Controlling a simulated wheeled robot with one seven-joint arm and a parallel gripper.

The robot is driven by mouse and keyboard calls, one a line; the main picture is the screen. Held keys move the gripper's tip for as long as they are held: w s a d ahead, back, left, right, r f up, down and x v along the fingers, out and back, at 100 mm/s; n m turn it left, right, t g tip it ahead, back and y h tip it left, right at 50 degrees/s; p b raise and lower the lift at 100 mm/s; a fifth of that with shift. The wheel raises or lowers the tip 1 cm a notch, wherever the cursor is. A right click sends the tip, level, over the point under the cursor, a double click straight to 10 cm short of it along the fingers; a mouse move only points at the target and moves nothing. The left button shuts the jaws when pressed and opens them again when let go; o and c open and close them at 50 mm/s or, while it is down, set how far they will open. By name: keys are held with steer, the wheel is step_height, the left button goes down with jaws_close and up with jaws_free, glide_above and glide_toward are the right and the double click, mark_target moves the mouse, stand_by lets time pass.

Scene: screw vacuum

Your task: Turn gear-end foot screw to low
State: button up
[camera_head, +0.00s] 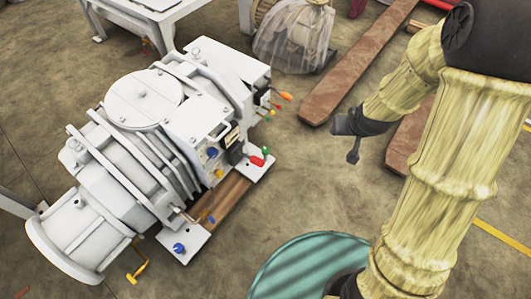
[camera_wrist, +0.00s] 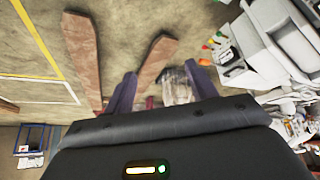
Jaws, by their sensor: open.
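The white screw vacuum machine (camera_head: 150,140) stands left of centre in the head view. It also shows at the right edge of the wrist view (camera_wrist: 275,40). A blue knob (camera_head: 179,248) sits on its near foot plate. A red handle (camera_head: 256,161) and a green knob (camera_head: 265,151) are at the other foot plate. I cannot tell which of these is the gear-end foot screw. My gripper (camera_head: 354,143) is to the right of the machine, apart from it, above the floor. In the wrist view its two fingers (camera_wrist: 160,88) are spread and nothing is between them.
A yellow crank handle (camera_head: 137,271) and an orange-tipped lever (camera_head: 284,97) stick out from the machine. A teal round drum top (camera_head: 310,268) is at the front. Brown planks (camera_head: 355,70) lie behind my gripper. Bare floor lies between machine and gripper.

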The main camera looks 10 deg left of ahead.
steer(key=w+a+f+n+t+y+b, duration=0.25)
steer(key=w+a+f, duration=0.35)
steer(key=f, duration=0.6)
steer(key=w+a+f+n+t+y+b, duration=0.15)
steer(key=w+a+f+b, duration=0.25)
steer(key=a+f, duration=0.6)
steer(key=s+a+f+t+b, duration=0.1)
steer(key=s+f+t+b, duration=0.1)
steer(key=f, duration=0.5)
steer(key=s+a+f+m+t+y+b, duration=0.1)
steer(key=s+f+t+b, duration=0.1)
steer(key=s+f, duration=0.3)
steer(key=s+a+f+t+y+b, duration=0.1)
steer(key=s+a+f+t+b, duration=0.1)
steer(key=f, duration=0.7)
steer(key=shift+s+m, duration=0.3)
steer(key=shift+s, duration=0.5)
steer(key=shift+a+f, duration=0.1)
steer(key=shift+f, duration=0.05)
